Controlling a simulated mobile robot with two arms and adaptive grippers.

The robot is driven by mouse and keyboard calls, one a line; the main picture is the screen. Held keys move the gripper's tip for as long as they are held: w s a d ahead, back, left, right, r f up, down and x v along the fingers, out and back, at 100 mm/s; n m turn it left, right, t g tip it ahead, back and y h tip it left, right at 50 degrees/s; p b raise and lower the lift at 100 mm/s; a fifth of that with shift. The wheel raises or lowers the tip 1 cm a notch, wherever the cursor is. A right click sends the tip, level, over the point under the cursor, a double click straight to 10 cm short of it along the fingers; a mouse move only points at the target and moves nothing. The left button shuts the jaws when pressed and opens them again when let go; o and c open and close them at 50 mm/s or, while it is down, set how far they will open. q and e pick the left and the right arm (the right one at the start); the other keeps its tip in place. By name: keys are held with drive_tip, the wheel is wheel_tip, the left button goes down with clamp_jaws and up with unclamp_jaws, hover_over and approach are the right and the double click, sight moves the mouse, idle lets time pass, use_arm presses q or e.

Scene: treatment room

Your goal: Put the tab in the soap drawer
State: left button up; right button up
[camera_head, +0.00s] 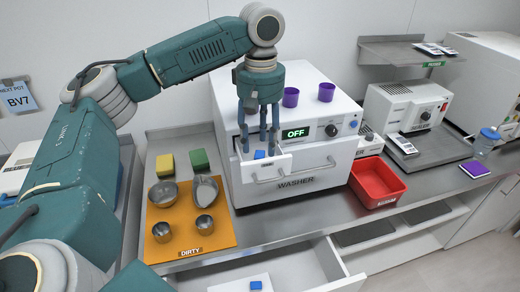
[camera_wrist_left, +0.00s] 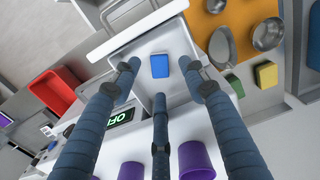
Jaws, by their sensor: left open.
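A small blue tab (camera_head: 259,154) lies in the pulled-out soap drawer (camera_head: 277,166) at the upper left of the white washer (camera_head: 300,193). In the left wrist view the blue tab (camera_wrist_left: 160,66) lies flat on the white floor of the soap drawer (camera_wrist_left: 183,44). My left gripper (camera_head: 259,142) is open, its fingers pointing down over the drawer. Its fingertips are spread around the tab with gaps and do not hold it. My right gripper is not in view.
Another blue tab (camera_head: 256,285) sits on a white object in the open lower drawer (camera_head: 312,270). An orange mat (camera_head: 187,228) with metal dishes lies left of the washer. Purple cups (camera_head: 291,97) stand on top. A red bin (camera_head: 377,182) stands to the right.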

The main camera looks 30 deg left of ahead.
sight(261, 153)
use_arm(q)
wheel_tip(261, 153, up, 9)
drive_tip(key=shift+r, duration=0.2)
idle(0.9)
idle(0.3)
